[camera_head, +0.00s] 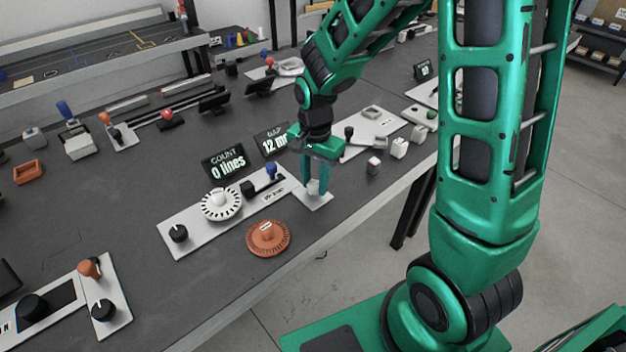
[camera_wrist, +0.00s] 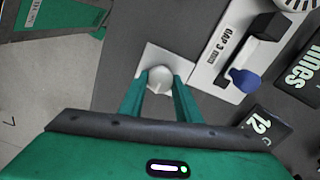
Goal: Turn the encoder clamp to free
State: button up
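A white round knob (camera_wrist: 160,79) with a short pointer line sits on a small light square plate (camera_wrist: 151,54); I read no label on it, so I cannot tell if it is the encoder clamp. The knob also shows in the head view (camera_head: 313,188). My gripper (camera_head: 314,184) points down over this plate, with one finger on each side of the knob. In the wrist view the fingers (camera_wrist: 160,84) stand apart, close to the knob's sides; contact is not clear.
Left of my gripper a long plate (camera_head: 185,215) carries a black knob (camera_head: 179,233), a white slotted disc (camera_head: 221,204) and a blue-knobbed lever (camera_head: 271,169). An orange disc (camera_head: 267,238) lies near the table edge. Displays read "COUNT 0 lines" (camera_head: 225,163) and "GAP 12" (camera_head: 272,141).

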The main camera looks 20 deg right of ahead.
jog(key=shift+w+n, duration=0.1)
jog(key=shift+n, duration=0.3)
jog(key=n, duration=0.3)
jog(key=shift+w+r+n, duration=0.1)
jog(key=shift+n, duration=0.3)
jog(key=n, duration=0.4)
jog(key=shift+a, duration=0.1)
jog(key=n, duration=0.5)
jog(key=shift+w, duration=0.1)
jog(key=n, duration=0.4)
jog(key=shift+a, duration=0.1)
jog(key=shift+n, duration=0.3)
jog(key=o, duration=0.8)
jog(key=shift+o, duration=1.3)
